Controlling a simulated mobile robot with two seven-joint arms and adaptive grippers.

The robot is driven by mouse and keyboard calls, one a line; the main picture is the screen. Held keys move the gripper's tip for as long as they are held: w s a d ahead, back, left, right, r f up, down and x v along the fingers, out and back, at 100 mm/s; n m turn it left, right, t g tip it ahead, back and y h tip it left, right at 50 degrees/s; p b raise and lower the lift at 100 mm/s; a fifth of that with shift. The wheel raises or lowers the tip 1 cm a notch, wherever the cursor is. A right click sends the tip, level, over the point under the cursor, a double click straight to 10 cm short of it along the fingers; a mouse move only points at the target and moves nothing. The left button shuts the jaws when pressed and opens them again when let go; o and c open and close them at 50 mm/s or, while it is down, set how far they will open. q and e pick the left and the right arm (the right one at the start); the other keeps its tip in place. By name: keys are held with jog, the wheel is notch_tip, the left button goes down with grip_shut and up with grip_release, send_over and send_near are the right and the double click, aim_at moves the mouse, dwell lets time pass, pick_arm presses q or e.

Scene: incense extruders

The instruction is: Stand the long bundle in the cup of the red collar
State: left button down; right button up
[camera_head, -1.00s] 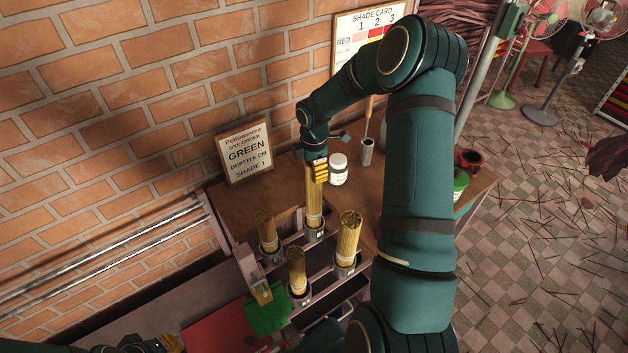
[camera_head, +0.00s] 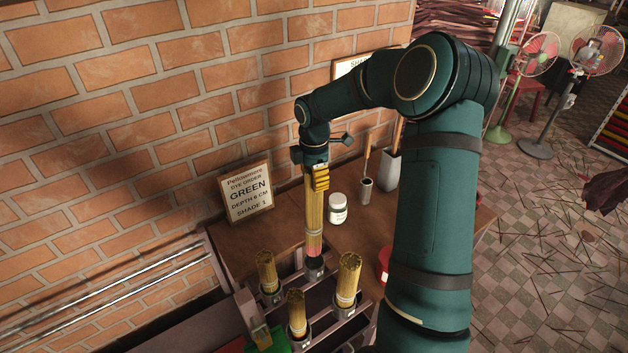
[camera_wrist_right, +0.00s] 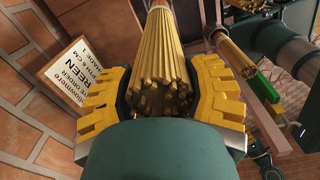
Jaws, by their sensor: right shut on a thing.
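My right gripper (camera_head: 316,180) is shut on a long, upright tan bundle (camera_head: 314,210), near its top. The bundle's lower part is pink to red. Its foot is at or just above a grey cup (camera_head: 314,272) in the rack; I cannot tell whether it is inside. In the right wrist view the yellow fingers (camera_wrist_right: 160,100) close on both sides of the bundle (camera_wrist_right: 162,50), whose stick ends face the camera. I cannot make out a red collar for certain. My left gripper is not in view.
Three shorter bundles stand in rack cups: one at left (camera_head: 267,272), one in front (camera_head: 297,312), one at right (camera_head: 348,278). A red object (camera_head: 384,262) shows beside my arm. A GREEN order card (camera_head: 246,192) leans on the wall.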

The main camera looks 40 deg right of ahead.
jog(key=shift+r, duration=3.85)
